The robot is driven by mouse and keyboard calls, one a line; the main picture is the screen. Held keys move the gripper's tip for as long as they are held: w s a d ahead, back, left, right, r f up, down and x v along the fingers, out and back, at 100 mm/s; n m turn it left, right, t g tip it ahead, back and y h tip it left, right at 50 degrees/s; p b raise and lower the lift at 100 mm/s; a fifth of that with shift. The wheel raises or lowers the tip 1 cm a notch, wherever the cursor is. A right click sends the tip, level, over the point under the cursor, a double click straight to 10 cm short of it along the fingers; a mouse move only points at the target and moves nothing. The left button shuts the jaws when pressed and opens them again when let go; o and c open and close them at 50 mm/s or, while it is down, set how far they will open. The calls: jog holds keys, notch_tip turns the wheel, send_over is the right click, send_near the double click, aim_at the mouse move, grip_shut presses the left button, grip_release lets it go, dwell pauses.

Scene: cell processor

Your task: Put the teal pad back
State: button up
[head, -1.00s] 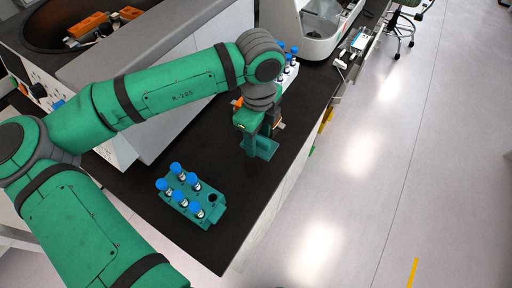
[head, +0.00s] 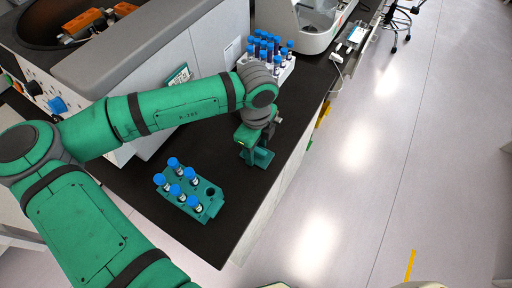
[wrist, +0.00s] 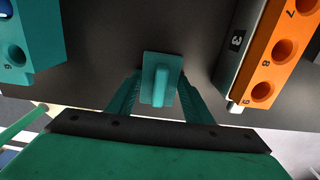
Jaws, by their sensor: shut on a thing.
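My gripper (head: 254,146) is shut on the teal pad (head: 262,159) over the black bench, left of its front edge. In the wrist view the pad (wrist: 162,68) is a small flat teal plate with a raised grip, and the two fingers of my gripper (wrist: 158,92) close on that grip from either side. Bare dark bench shows around the pad there. I cannot tell whether the pad touches the bench or hangs just above it.
A teal rack (head: 216,205) with several blue-capped tubes and one open hole stands nearer, to the left. A white rack (head: 285,72) of blue-capped tubes stands farther back. An orange numbered rack (wrist: 284,60) lies right in the wrist view. The bench's front edge is close.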

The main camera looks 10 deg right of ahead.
aim_at(256, 149)
jog(key=o, duration=1)
jog(key=shift+f, duration=0.1)
notch_tip(256, 149, up, 12)
jog(key=shift+r, duration=0.15)
